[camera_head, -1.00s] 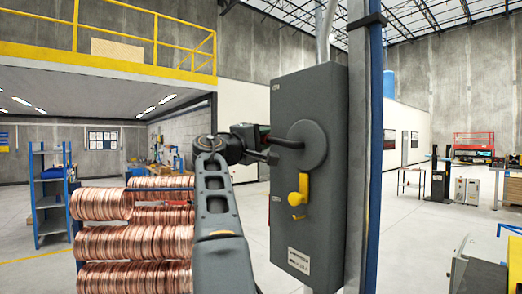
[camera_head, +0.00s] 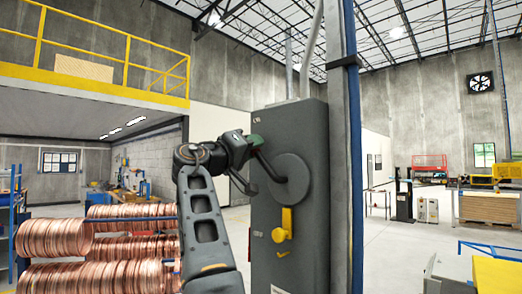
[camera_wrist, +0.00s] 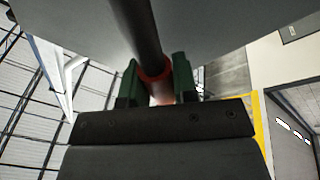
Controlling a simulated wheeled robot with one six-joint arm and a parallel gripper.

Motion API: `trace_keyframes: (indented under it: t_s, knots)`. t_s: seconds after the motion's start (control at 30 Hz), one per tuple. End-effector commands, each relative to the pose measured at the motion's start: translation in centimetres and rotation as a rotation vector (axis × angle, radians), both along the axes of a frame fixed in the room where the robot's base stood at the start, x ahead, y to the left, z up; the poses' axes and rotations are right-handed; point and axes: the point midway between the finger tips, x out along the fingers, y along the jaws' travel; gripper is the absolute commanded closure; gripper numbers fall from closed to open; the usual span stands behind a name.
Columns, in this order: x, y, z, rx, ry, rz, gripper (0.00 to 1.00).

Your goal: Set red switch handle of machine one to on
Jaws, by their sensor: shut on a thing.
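The grey switch box of the machine (camera_head: 312,130) stands upright at centre in the head view. A round grey disc (camera_head: 293,180) on its face carries a dark switch handle (camera_head: 264,163), which slants up and left from the disc. My gripper (camera_head: 255,143) is at the outer end of the handle. In the wrist view, the green fingers (camera_wrist: 157,76) sit on both sides of the handle's red grip (camera_wrist: 161,90), and the dark shaft (camera_wrist: 139,30) runs on from it. My gripper is shut on the handle. In the head view the red grip is hidden by the fingers.
A yellow lever (camera_head: 283,224) sits on the box below the disc. Copper coils (camera_head: 105,238) lie on a rack at the left, near my arm. A blue-edged post (camera_head: 350,160) stands right behind the box.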

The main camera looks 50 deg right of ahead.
Motion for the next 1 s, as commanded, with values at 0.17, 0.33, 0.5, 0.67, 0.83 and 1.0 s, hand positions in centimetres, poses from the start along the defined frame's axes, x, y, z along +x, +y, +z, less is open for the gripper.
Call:
trace_keyframes:
  t_s: [0.17, 0.33, 0.5, 0.67, 0.83, 1.0]
  knots:
    - [0.15, 0.36, 0.15, -0.001, -0.02, 0.011, 1.0]
    - [0.11, 0.36, 0.18, -0.002, -0.023, 0.012, 1.0]
    - [0.05, 0.33, 0.21, -0.003, -0.024, 0.012, 1.0]
    - [0.04, 0.3, 0.19, -0.002, -0.021, 0.01, 0.58]
    - [0.08, 0.26, 0.14, -0.002, -0.018, 0.009, 0.47]
    - [0.11, 0.3, 0.1, -0.001, -0.017, 0.009, 0.47]
